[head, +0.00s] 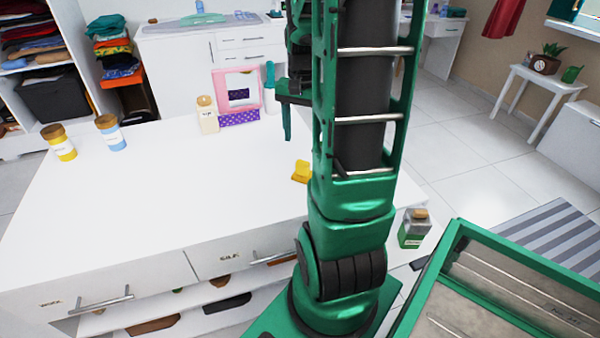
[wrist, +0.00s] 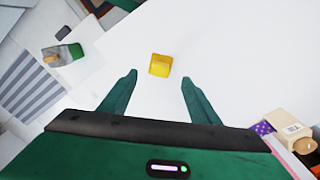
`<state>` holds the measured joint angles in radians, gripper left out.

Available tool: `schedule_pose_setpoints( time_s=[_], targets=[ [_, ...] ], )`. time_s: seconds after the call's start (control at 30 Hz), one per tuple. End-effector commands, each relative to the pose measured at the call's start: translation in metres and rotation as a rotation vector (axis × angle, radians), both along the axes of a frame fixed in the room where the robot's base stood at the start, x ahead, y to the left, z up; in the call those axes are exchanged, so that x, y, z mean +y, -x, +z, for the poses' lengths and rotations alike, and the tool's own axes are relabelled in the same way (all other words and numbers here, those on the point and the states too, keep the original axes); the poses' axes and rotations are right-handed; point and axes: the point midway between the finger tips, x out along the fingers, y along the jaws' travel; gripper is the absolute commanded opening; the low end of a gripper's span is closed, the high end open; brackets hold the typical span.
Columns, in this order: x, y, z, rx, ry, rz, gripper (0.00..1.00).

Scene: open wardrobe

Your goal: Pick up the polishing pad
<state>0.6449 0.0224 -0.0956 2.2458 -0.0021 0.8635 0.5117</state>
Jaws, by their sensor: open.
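The yellow polishing pad (head: 301,172) lies on the white cabinet top (head: 150,190), close to my arm in the head view. In the wrist view, the pad (wrist: 160,65) is small and blocky, just beyond the fingertips and roughly midway between them. My gripper (wrist: 157,79) is open and empty, with its two green fingers spread wide. In the head view, my gripper (head: 287,122) is above the cabinet top, behind the pad, and is partly hidden by my arm. No contact with the pad shows.
A yellow jar (head: 59,143), a blue jar (head: 110,131), a cream bottle (head: 207,115) and a pink frame (head: 237,90) stand on the cabinet top. The cabinet top's middle is clear.

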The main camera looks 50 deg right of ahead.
Motion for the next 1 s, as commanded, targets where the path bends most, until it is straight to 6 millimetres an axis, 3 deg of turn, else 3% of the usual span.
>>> schedule_pose_setpoints(
  time_s=[0.2, 0.5, 0.77, 1.0],
  targets=[
    [-0.022, -0.009, -0.016, -0.004, -0.008, -0.082, 0.56],
    [-0.022, -0.009, -0.058, -0.003, -0.01, -0.085, 0.56],
    [-0.022, -0.008, -0.075, -0.005, -0.008, -0.085, 0.56],
    [-0.018, -0.008, -0.107, -0.004, -0.009, -0.085, 0.56]
  ],
)
